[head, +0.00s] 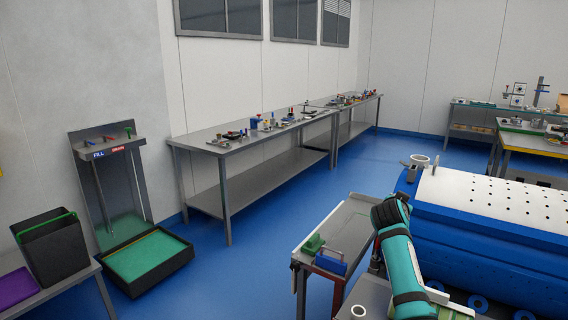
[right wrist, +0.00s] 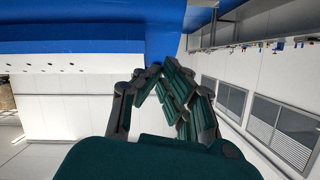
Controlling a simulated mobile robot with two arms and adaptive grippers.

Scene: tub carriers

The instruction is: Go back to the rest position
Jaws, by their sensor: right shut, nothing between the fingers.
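My right gripper (right wrist: 158,72) is in the right wrist view, its dark green fingers drawn together at the tips. It is shut, with nothing between the fingers. In the head view my right arm, teal with dark bands, rises from the bottom edge right of centre. It stands in front of the small grey cart and beside the blue and white machine. I cannot make out the right gripper's fingers in the head view. My left gripper and left arm are not in view.
A blue machine with a perforated white top (head: 490,196) stands close at the right. A grey cart (head: 345,222) carries green and blue blocks. Long workbenches (head: 205,143) line the wall. A green-filled tub (head: 147,262) sits at left. Blue floor (head: 250,265) between is clear.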

